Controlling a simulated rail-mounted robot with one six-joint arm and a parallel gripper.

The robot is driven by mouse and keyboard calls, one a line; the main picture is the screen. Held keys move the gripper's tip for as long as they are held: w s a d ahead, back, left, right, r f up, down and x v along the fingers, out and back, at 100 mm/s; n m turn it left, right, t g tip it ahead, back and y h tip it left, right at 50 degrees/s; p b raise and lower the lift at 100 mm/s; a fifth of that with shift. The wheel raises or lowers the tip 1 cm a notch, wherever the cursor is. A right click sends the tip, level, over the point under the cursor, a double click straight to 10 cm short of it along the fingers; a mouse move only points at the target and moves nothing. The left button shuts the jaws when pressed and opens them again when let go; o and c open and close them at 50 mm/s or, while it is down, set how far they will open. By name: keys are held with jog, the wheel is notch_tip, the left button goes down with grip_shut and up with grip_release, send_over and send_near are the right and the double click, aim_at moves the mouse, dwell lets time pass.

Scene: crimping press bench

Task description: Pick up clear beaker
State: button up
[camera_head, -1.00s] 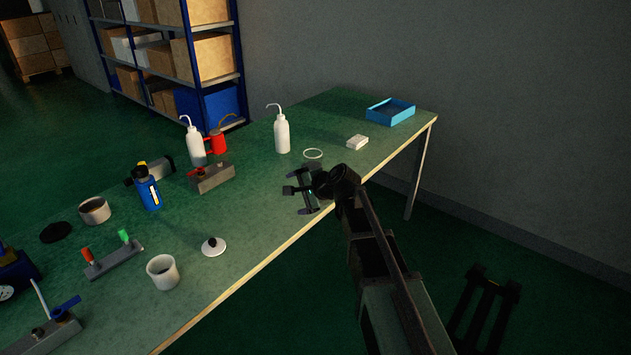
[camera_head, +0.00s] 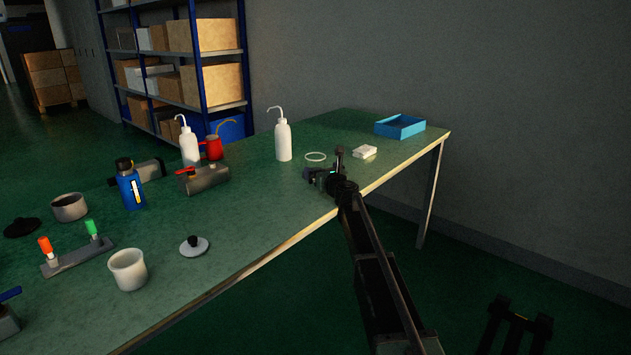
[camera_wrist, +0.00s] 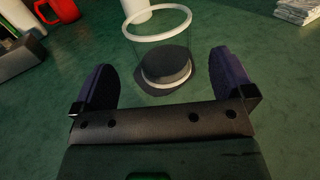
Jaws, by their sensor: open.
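The clear beaker (camera_head: 315,157) stands on the green bench; in the head view little more than its pale rim shows. In the wrist view the beaker (camera_wrist: 155,45) is see-through with a white rim, just ahead of my gripper (camera_wrist: 163,65). A dark round shape with a pale band shows at its lower part; I cannot tell if it is inside. The two dark fingers are apart, one toward each side of the beaker, with nothing held. In the head view my gripper (camera_head: 328,174) is low over the bench, right beside the beaker's near side.
A white wash bottle (camera_head: 283,140) stands left of the beaker. A small white stack (camera_head: 364,152) and a blue tray (camera_head: 400,126) lie to the right.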

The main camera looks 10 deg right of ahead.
jog(key=x, duration=0.6)
jog(key=shift+w, duration=0.25)
jog(key=shift+s+r, duration=0.1)
jog(key=c, duration=1)
jog(key=shift+r, duration=0.1)
jog(key=shift+c, duration=0.2)
